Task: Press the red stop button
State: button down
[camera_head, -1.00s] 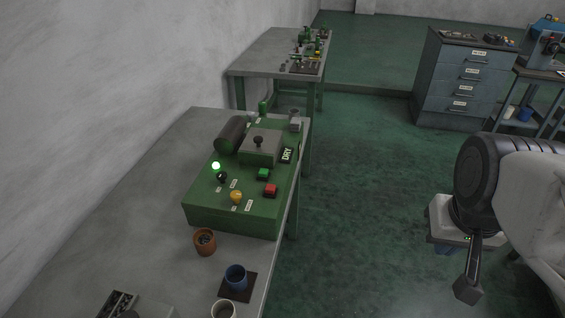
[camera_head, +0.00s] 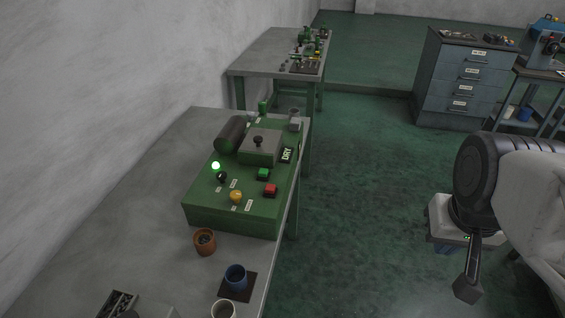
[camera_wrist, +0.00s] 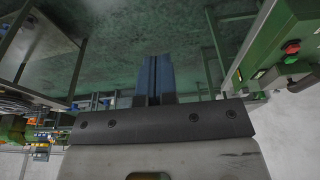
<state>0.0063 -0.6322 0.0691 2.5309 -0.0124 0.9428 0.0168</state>
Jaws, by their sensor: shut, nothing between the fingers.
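The red stop button (camera_head: 270,189) sits on the front right part of the green machine (camera_head: 232,217), on the near bench. A green button (camera_head: 263,173) is just behind it. In the wrist view the red button (camera_wrist: 292,48) shows at the upper right on the green panel (camera_wrist: 262,42), with the green button (camera_wrist: 290,60) below it. My gripper (camera_head: 467,291) hangs at the right over the floor, well apart from the machine. In the wrist view my gripper's fingers (camera_wrist: 155,78) are together and empty.
Open floor lies between bench and arm; a drawer cabinet (camera_head: 463,82) stands behind.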

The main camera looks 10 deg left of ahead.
jog(key=shift+w, duration=0.1)
jog(key=n+t+h, duration=0.3)
jog(key=n+h, duration=0.4)
jog(key=n, duration=0.9)
send_over(270, 188)
notch_tip(270, 188, down, 3)
jog(key=shift+f, duration=0.2)
jog(key=shift+f, duration=0.25)
jog(key=shift+f, duration=4.2)
